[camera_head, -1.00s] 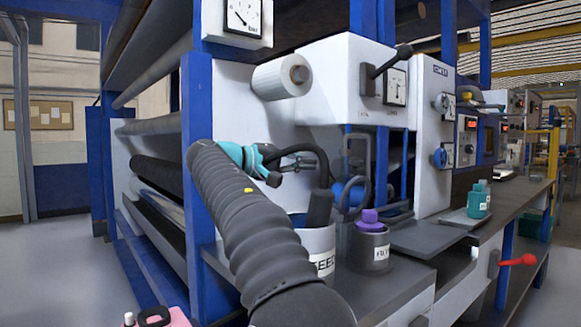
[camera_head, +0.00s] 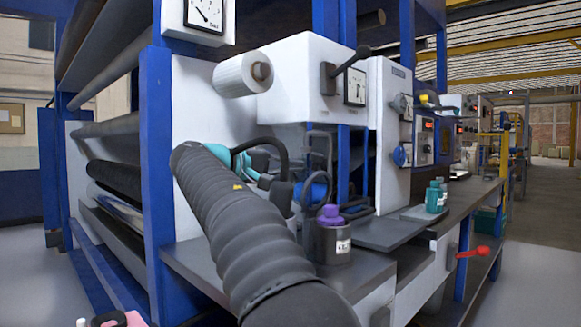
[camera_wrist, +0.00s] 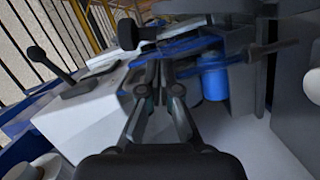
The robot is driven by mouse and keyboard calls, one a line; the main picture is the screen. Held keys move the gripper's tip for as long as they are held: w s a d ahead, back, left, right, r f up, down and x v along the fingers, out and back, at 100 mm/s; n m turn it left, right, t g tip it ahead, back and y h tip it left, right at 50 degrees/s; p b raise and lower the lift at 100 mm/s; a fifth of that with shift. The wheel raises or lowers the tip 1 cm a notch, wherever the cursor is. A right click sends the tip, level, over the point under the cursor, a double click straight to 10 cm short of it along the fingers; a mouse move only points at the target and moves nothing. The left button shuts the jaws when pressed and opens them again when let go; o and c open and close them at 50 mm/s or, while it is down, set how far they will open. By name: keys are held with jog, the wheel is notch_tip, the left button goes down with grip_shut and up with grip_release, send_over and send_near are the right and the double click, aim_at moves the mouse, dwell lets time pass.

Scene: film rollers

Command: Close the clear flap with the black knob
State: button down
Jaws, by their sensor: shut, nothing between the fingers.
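In the wrist view, my gripper (camera_wrist: 160,72) is shut and empty, its dark fingers together in front of the machine. A black knob-like piece (camera_wrist: 128,33) shows just beyond and left of the fingertips. A thin see-through bluish panel (camera_wrist: 185,45), which looks like the clear flap, lies beside it. I cannot tell the flap's angle or whether the fingers touch it. In the head view, my gripper is mostly hidden behind my arm's ribbed sleeve and hose, close to the machine front. The flap cannot be made out there.
A dark pot with a purple-topped bottle (camera_head: 330,232) stands on the bench right of my arm. Teal bottles (camera_head: 434,197) stand farther right. A white box with a lever and gauge (camera_head: 312,85) overhangs the work area. A blue post (camera_head: 157,150) stands left of my arm.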

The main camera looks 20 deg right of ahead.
jog(key=shift+s+d+r+m+b, duration=0.15)
jog(key=shift+s+m+b, duration=0.1)
jog(key=shift+s+m, duration=0.15)
jog(key=shift+s+d+r+m+b, duration=0.1)
jog(key=shift+s+d+m+b, duration=0.1)
jog(key=shift+s+m, duration=0.15)
jog(key=shift+a, duration=0.1)
jog(key=shift+w, duration=0.1)
